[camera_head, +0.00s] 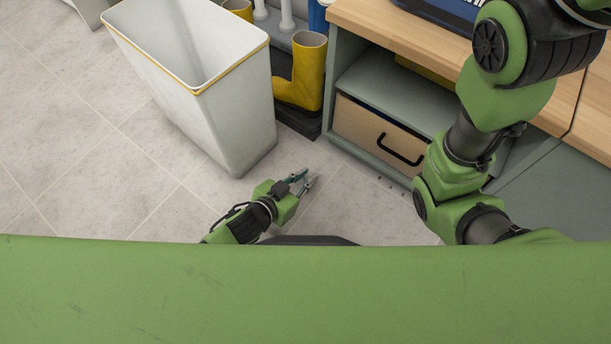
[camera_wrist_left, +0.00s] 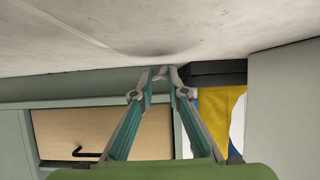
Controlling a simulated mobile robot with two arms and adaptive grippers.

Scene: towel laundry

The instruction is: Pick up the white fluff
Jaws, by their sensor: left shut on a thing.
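My left gripper (camera_head: 304,184) is low over the tiled floor, between the white bin and the wooden-topped bench. In the left wrist view its fingertips (camera_wrist_left: 163,73) come together close to the floor, which shows along the top. The gripper is shut on a small pale bit, the white fluff (camera_wrist_left: 160,70), which is hardly distinguishable from the grey fingertips. The fluff cannot be made out in the head view. My right arm crosses the right side of the head view, and its gripper is out of view.
A tall white bin (camera_head: 235,130) with a yellow rim stands left of the gripper. Yellow boots (camera_head: 306,75) stand on a dark tray behind it. The bench has a drawer (camera_head: 375,130) with a black handle. Open floor (camera_head: 80,140) lies to the left.

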